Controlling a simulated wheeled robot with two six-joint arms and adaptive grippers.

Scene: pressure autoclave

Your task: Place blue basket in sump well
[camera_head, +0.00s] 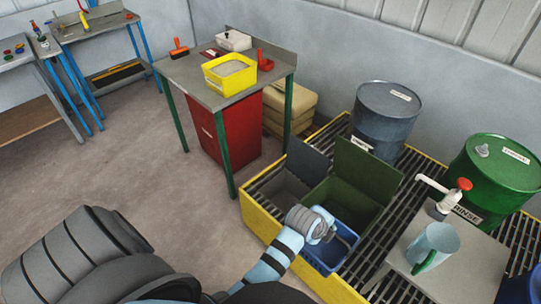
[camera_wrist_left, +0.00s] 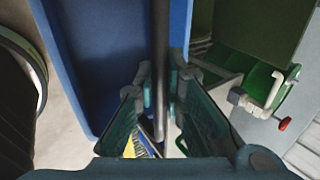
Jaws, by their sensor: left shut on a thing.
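The blue basket (camera_head: 325,257) hangs by its bar handle over the near part of the spill pallet, in front of the green-lidded well (camera_head: 350,205). My left gripper (camera_head: 327,230) is above the basket and shut on the handle. In the left wrist view the jaws (camera_wrist_left: 160,95) close around the dark handle (camera_wrist_left: 160,40), with the blue basket wall (camera_wrist_left: 80,60) to the left. A grey-lidded well (camera_head: 283,188) is open beside the green one. The basket's underside is hidden, so I cannot tell whether it touches the pallet. My right gripper is not in view.
The spill pallet has a yellow rim (camera_head: 262,222) and dark grating. A grey drum (camera_head: 385,120) and a green drum (camera_head: 495,175) stand on it. A small table (camera_head: 465,270) with a jug (camera_head: 433,243) is at right. A workbench (camera_head: 225,100) stands behind; floor at left is clear.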

